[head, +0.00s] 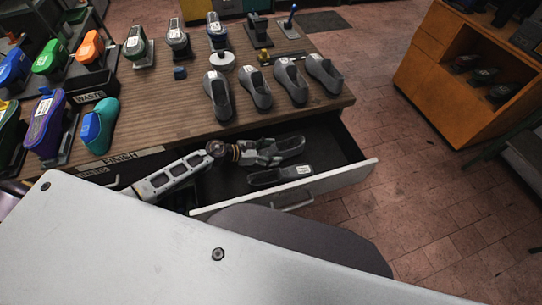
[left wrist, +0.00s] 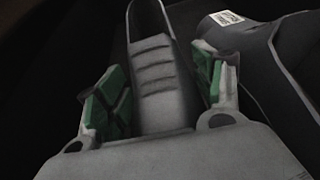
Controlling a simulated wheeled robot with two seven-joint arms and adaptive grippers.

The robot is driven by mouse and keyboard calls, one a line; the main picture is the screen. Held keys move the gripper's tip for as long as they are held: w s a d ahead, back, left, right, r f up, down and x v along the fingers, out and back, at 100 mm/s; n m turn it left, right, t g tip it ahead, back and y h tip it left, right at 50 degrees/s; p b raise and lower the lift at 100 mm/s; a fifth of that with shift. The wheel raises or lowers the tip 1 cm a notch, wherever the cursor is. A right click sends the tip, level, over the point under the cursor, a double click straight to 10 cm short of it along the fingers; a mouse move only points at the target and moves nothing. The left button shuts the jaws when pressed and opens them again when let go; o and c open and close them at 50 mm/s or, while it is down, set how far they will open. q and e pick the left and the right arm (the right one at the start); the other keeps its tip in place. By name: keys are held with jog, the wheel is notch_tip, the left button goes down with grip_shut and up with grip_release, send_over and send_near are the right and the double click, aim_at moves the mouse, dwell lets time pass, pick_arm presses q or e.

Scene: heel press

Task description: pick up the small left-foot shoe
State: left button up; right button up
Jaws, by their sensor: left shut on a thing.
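The open drawer (head: 345,165) under the workbench holds two dark grey shoes lying side by side. My left gripper (head: 272,152) reaches into the drawer and is shut on the farther grey shoe (head: 291,145). In the left wrist view its green pads (left wrist: 158,95) stand either side of this shoe (left wrist: 155,65), which has ridges across it. The nearer shoe (head: 280,175) has a white label and lies apart from the gripper; it also shows in the left wrist view (left wrist: 270,50). I cannot tell size or foot side of the held shoe. My right gripper is not in view.
Several grey shoes (head: 289,80) stand in a row on the wooden bench (head: 160,115) above the drawer. The drawer's front wall and the bench edge bound the gripper. An orange cabinet (head: 430,70) stands right.

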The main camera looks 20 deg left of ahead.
pick_arm(q)
jog(key=shift+r, duration=0.1)
jog(key=shift+r, duration=0.15)
